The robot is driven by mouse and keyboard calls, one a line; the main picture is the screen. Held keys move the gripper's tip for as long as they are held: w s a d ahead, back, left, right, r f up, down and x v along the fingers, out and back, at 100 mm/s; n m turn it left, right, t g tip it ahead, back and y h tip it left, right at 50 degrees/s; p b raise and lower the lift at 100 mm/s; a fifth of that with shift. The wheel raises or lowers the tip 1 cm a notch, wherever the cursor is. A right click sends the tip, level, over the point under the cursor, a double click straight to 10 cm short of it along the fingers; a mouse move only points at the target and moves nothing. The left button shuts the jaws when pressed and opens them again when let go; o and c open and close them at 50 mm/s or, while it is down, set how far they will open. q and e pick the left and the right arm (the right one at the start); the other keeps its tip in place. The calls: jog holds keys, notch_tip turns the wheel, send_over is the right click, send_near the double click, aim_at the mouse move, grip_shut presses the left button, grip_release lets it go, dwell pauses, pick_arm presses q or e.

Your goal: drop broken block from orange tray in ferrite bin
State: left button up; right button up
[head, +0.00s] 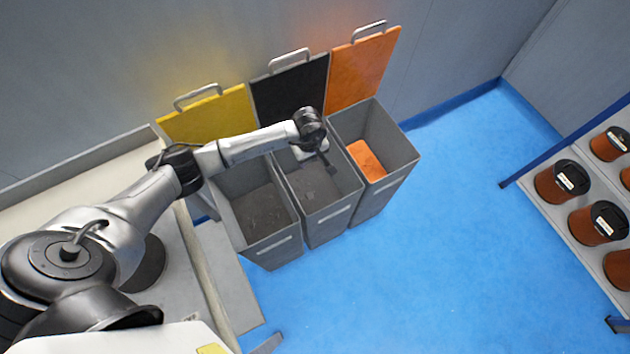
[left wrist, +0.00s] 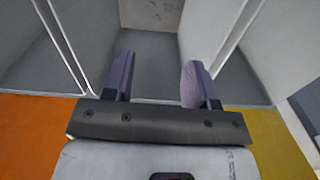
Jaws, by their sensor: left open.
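My left gripper (head: 326,163) hangs over the middle bin (head: 342,205), the one with the black lid (head: 290,90). In the left wrist view its two purple-grey fingers (left wrist: 158,65) are spread apart with nothing between them. Past the fingers I see the grey inside of a bin, with a paler floor (left wrist: 152,12) that carries small dark specks. I cannot pick out a broken block or an orange tray. The bin labels are too small to read, so I cannot tell by label which bin is for ferrite. My right gripper is not in view.
A bin with a yellow lid (head: 205,117) stands on the left. A bin with an orange lid (head: 364,68) stands on the right, with an orange surface (head: 366,160) inside. Blue floor (head: 440,250) is clear.

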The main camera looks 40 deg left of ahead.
pick_arm(q)
notch_tip(320, 180, up, 14)
jog(key=p, duration=0.3)
jog(key=shift+f, duration=0.1)
dwell(0.7)
